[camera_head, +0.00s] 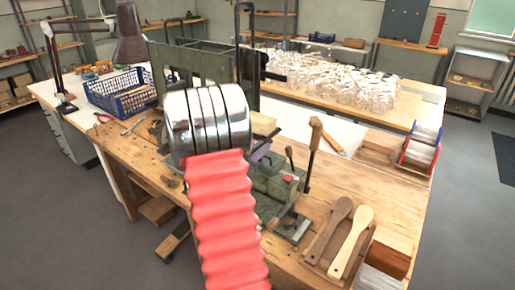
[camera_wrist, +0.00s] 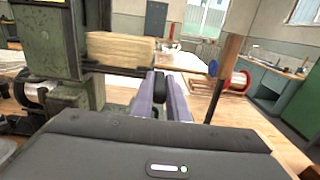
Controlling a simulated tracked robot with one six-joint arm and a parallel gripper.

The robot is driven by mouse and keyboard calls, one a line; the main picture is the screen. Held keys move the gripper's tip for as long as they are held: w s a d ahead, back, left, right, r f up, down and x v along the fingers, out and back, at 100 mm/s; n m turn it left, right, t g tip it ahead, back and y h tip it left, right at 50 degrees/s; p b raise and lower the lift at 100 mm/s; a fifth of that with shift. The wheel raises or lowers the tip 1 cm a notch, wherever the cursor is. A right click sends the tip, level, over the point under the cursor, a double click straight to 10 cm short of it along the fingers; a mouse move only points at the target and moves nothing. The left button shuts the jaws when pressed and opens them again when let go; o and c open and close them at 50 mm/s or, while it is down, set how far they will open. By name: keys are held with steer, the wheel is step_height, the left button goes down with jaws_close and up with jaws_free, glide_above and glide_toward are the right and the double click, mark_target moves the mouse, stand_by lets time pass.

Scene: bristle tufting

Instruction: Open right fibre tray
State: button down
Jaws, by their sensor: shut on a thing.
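My gripper (camera_wrist: 161,84) has two purple fingers and is shut on a small dark knob (camera_wrist: 159,80), partly hidden between them. In the head view my gripper (camera_head: 259,150) is at the green machine, largely behind my arm. A tan block that looks like packed fibre (camera_wrist: 120,50) lies in a dark holder on the green machine (camera_wrist: 60,40), just left of and beyond the fingers. The block also shows in the head view (camera_head: 263,125). I cannot tell for sure whether the knob belongs to the right fibre tray.
Wooden brush bodies (camera_head: 350,243) lie in a tray at the front right. Red and blue racks (camera_head: 420,150) stand at the right edge. A blue crate (camera_head: 120,95) stands left. A reddish spool (camera_wrist: 240,80) is right of the fingers.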

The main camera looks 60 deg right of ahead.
steer(key=shift+s+a, duration=0.2)
steer(key=shift+s, duration=1.1)
steer(key=shift+s+a, duration=0.2)
steer(key=shift+s, duration=1.1)
steer(key=c, duration=1.8)
jaws_free()
steer(key=shift+o, duration=0.4)
steer(key=shift+w+a, duration=0.1)
steer(key=w+a, duration=0.2)
steer(key=a, duration=1.1)
steer(key=shift+w+a, duration=0.15)
steer(key=shift+a, duration=0.1)
